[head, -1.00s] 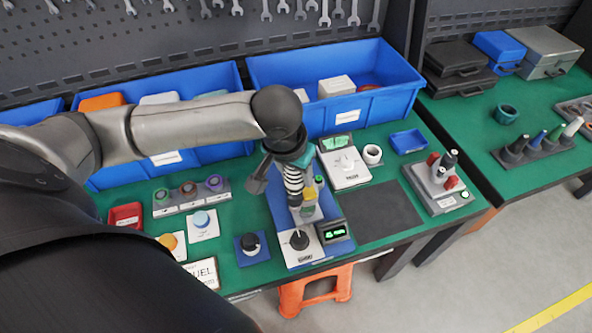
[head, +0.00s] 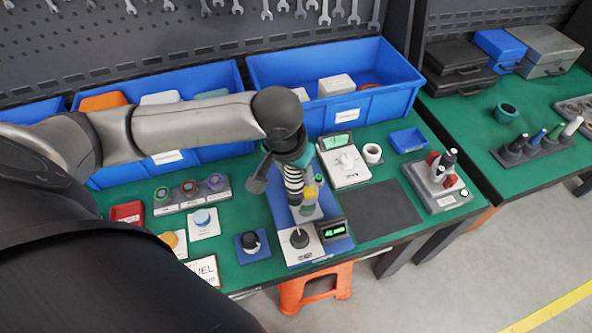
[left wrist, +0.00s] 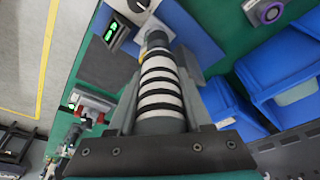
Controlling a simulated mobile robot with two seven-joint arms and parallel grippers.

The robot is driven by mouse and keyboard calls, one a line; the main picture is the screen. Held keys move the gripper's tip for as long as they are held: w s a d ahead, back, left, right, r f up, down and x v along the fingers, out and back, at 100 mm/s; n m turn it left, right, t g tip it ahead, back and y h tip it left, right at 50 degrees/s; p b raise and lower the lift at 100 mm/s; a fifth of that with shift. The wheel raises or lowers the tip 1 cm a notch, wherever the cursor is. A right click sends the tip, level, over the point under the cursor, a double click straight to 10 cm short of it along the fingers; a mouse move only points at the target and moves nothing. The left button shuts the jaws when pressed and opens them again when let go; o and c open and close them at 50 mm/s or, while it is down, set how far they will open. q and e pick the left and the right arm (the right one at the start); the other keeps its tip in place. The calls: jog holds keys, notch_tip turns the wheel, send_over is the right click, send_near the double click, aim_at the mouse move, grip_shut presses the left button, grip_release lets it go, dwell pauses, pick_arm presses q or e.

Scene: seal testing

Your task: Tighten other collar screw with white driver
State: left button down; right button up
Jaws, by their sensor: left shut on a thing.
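My left gripper (head: 293,178) is shut on a cylinder with black and white bands, which looks like the white driver (left wrist: 161,88). In the left wrist view its fingers lie on both sides of the driver. The driver stands nearly upright over the blue test base (head: 315,254). Its far end meets a yellow and grey part (head: 309,195), likely the collar. The collar screws and driver tip are hidden or too small to make out. My right gripper is not in view.
On the base's front are a black knob (head: 299,238) and a lit green display (head: 332,230). A scale (head: 345,166) stands behind right, a grey stand with red parts (head: 440,185) further right. Blue bins (head: 350,105) line the back. The dark mat (head: 375,210) is clear.

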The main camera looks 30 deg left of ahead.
pick_arm(q)
jog(key=shift+p, duration=0.5)
dwell(0.7)
dwell(0.4)
notch_tip(320, 180, up, 5)
jog(key=p, duration=0.6)
jog(key=shift+p, duration=0.4)
